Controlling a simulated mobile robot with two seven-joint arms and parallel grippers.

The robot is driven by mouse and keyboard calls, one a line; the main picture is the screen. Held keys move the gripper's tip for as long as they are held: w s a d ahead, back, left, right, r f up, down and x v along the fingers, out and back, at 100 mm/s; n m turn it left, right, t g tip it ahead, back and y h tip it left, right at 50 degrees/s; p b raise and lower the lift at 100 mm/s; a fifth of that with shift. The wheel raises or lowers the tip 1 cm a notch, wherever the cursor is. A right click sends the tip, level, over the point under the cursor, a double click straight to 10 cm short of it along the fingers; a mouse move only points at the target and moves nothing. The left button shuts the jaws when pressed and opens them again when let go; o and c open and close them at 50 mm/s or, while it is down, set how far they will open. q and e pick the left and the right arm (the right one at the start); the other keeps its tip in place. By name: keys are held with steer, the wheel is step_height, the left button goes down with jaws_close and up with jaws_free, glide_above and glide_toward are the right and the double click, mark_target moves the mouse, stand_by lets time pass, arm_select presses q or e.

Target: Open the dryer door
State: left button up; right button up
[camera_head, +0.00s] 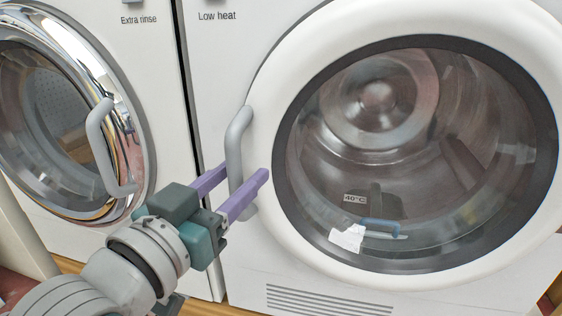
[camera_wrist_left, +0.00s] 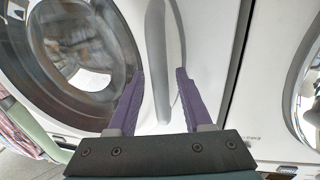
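The dryer door (camera_head: 268,110) is the white round door with a dark-rimmed window on the right machine, labelled "Low heat". It looks closed. Its grey curved handle (camera_head: 238,142) stands upright on the door's left side. My left gripper (camera_head: 246,170) reaches in from the lower left, with its purple fingers apart on either side of the handle's lower part. In the left wrist view, the handle (camera_wrist_left: 157,60) shows between the open fingers (camera_wrist_left: 160,74), with gaps to both. My right gripper is not in view.
Left of the dryer stands a second machine labelled "Extra rinse", with a chrome-rimmed door (camera_head: 132,165) and its own grey handle (camera_head: 103,150). A narrow dark gap separates the machines. A vent grille (camera_head: 325,301) is low on the dryer front.

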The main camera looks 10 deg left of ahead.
arm_select(q)
jaws_close()
stand_by(1.2)
